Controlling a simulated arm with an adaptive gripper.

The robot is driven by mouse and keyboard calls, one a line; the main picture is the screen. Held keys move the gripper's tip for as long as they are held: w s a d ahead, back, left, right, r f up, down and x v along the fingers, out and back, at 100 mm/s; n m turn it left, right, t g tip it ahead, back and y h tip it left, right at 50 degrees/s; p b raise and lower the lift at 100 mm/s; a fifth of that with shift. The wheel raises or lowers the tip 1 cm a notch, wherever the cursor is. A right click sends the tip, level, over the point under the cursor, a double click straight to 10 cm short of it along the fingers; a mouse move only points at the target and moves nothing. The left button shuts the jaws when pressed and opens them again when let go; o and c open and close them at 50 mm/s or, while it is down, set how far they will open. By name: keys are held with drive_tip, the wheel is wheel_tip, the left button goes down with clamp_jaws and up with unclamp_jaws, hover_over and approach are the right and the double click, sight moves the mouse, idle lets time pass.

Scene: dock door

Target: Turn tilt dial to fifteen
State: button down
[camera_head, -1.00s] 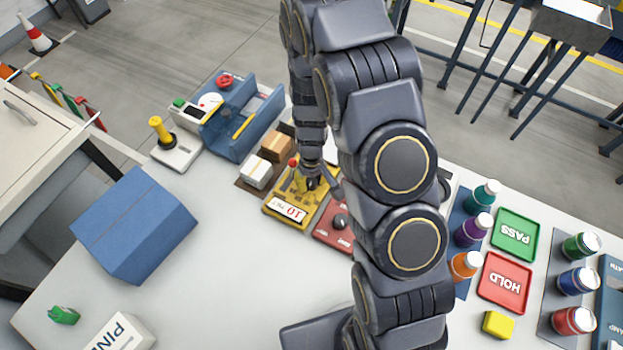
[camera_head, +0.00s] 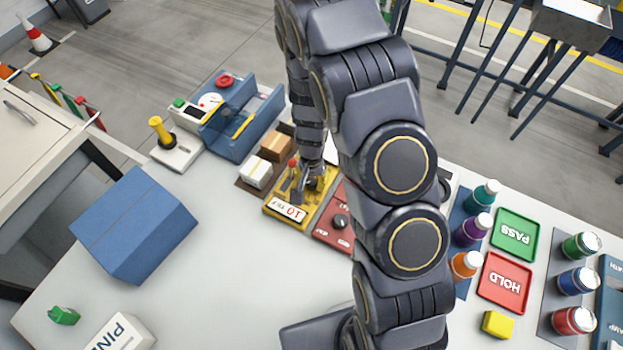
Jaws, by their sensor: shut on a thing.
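A yellow panel (camera_head: 272,208) lies on the white table near the middle of the camera_head view. Its white display (camera_head: 289,211) shows red digits that look like 10, with small dark letters too small to read surely. A red-knobbed lever (camera_head: 293,163) stands at its far left. My gripper (camera_head: 311,188) reaches down onto the panel, with its fingers shut on the tilt dial. The dial itself is mostly hidden by the fingers, so its pointer and exact angle cannot be seen.
A red panel (camera_head: 329,233) with a black knob (camera_head: 340,221) sits close to the right. Small boxes (camera_head: 256,173) stand just left. A blue box (camera_head: 133,225) is further left. Bottles, a green tray (camera_head: 515,235) and a red tray (camera_head: 504,283) lie right of my arm.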

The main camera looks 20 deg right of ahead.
drive_tip(key=shift+m, duration=0.6)
drive_tip(key=c, duration=0.7)
unclamp_jaws()
drive_tip(key=shift+c, duration=0.2)
